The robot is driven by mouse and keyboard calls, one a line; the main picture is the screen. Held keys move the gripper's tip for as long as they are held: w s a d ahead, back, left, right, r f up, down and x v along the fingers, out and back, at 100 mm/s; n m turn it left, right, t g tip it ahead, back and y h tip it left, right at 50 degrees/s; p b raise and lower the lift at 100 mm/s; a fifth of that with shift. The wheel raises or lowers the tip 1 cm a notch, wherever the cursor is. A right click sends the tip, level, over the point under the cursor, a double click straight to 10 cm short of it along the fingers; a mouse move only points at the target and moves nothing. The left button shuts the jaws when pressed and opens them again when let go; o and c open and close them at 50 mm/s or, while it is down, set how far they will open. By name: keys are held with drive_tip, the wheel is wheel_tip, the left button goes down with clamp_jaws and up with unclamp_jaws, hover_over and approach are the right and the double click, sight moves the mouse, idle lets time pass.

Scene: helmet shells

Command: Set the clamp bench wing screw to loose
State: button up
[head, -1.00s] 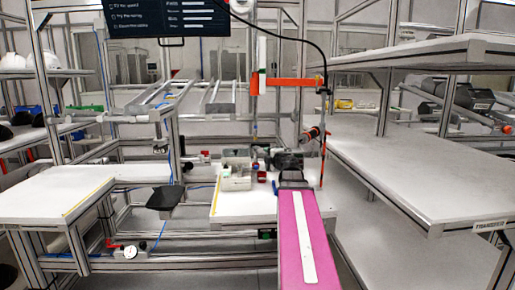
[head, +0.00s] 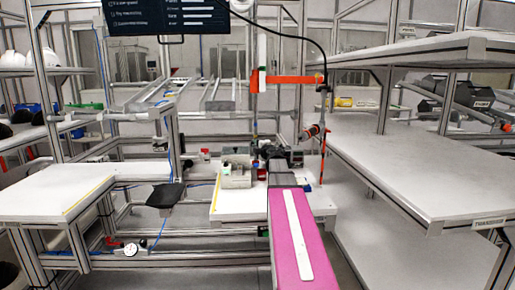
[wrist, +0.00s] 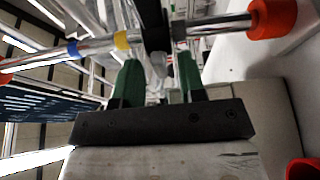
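The white bench (head: 228,207) stands in the middle of the head view with a grey block-like fixture (head: 236,174) on it, perhaps the clamp. I cannot make out the wing screw for certain in either view. My gripper (wrist: 160,65) shows two green fingers in the wrist view, spread apart with a gap. A small grey piece shows in or behind that gap; contact cannot be told. A metal bar (wrist: 215,26) with red-orange ends and yellow and blue bands crosses just beyond the fingertips. In the head view my arm reaches over the bench and hides its fingertips.
A long grey shelf table (head: 420,175) stands on the right, under an upper shelf (head: 410,55). An orange bar (head: 290,83) hangs on a post above the bench. A white table (head: 55,192) and a black pad (head: 166,196) are on the left.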

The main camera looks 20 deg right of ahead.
clamp_jaws()
drive_tip(key=shift+f+m+t, duration=0.1)
drive_tip(key=shift+m+t, duration=0.45)
drive_tip(key=shift+m, duration=0.9)
drive_tip(key=shift+f+m+t, duration=0.1)
drive_tip(key=shift+m+t, duration=0.45)
drive_tip(key=shift+m, duration=0.9)
unclamp_jaws()
